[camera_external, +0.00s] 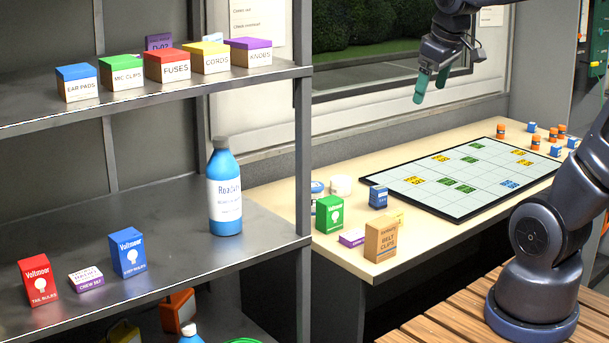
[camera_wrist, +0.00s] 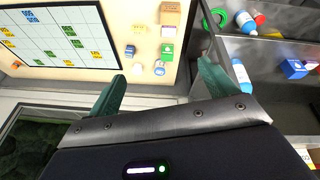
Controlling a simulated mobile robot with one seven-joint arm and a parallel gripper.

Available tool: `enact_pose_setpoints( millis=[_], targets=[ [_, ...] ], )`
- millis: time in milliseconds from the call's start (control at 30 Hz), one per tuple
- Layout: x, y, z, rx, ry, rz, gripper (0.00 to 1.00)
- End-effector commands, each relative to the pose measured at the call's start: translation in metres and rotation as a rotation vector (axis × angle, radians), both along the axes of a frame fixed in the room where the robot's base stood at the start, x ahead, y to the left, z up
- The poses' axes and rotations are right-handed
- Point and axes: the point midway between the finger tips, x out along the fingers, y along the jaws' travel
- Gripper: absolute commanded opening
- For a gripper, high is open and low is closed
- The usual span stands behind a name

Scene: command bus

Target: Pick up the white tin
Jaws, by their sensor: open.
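The white tin (camera_external: 341,185) is a short white cylinder standing on the pale table near its back left end, behind the green box. In the wrist view the white tin (camera_wrist: 137,69) shows between the fingertips, closer to the left one. A blue-and-white tin (camera_external: 317,187) stands just left of it, and it also shows in the wrist view (camera_wrist: 159,69). My gripper (camera_external: 431,89) has green fingers, is open and empty, and hangs high above the table, up and right of the tin. Its spread fingers also show in the wrist view (camera_wrist: 162,72).
A green box (camera_external: 328,213), a blue box (camera_external: 378,197), a purple-and-white box (camera_external: 352,237) and a brown box (camera_external: 381,238) stand near the tin. A gridded board (camera_external: 465,177) covers the table's middle. The grey shelf unit (camera_external: 302,155) borders the table's left end.

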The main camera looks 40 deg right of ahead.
Motion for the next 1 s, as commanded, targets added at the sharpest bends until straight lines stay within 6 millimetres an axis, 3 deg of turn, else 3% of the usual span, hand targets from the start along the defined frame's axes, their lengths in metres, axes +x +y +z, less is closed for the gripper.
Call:
enact_pose_setpoints(
  millis=[267, 567, 1000],
  targets=[
    [0.078, -0.014, -0.002, -0.088, 0.068, 0.179, 0.85],
    [0.162, -0.032, -0.02, -0.167, 0.141, 0.381, 0.85],
    [0.28, -0.066, -0.084, -0.251, 0.249, 0.688, 0.85]
  ],
)
